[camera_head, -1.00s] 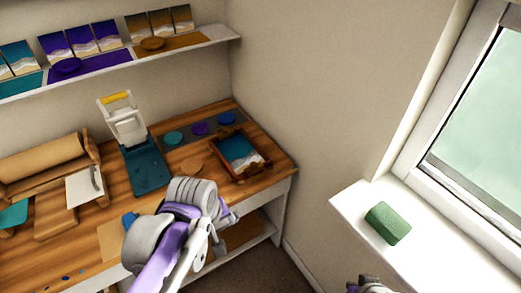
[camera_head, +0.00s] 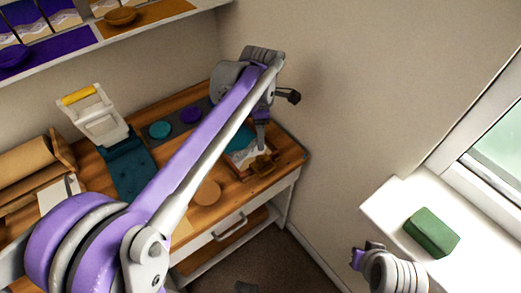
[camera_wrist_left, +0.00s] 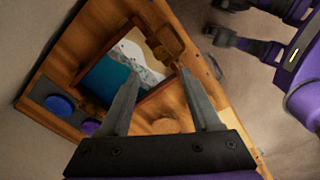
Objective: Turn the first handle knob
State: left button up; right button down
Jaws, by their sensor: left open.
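A framed tray (camera_head: 240,160) with a teal and white resin picture (camera_wrist_left: 115,75) lies at the right end of the wooden bench. Brown knob-like handle pieces (camera_head: 263,163) sit at its near right side; they also show in the left wrist view (camera_wrist_left: 165,42). I cannot tell which is the first knob. My left gripper (camera_wrist_left: 160,77) is open and empty, pointing down over the tray; in the head view (camera_head: 261,145) its fingers are partly lost against it. I see no contact with a knob. Part of my right gripper (camera_wrist_left: 224,22) shows in the left wrist view, its jaw state unclear.
The wooden bench (camera_head: 205,215) holds teal and purple discs (camera_head: 160,130), a round wooden disc (camera_head: 207,192) and a white press-like stand (camera_head: 97,120). A green block (camera_head: 432,232) lies on the windowsill (camera_head: 395,200). A wall stands close behind the tray.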

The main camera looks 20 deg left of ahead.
aim_at(260, 158)
pick_arm(q)
notch_tip(260, 158, down, 10)
jog(key=shift+s+r+b, duration=0.1)
jog(key=shift+r+b, duration=0.1)
jog(key=shift+b, duration=0.2)
grip_shut()
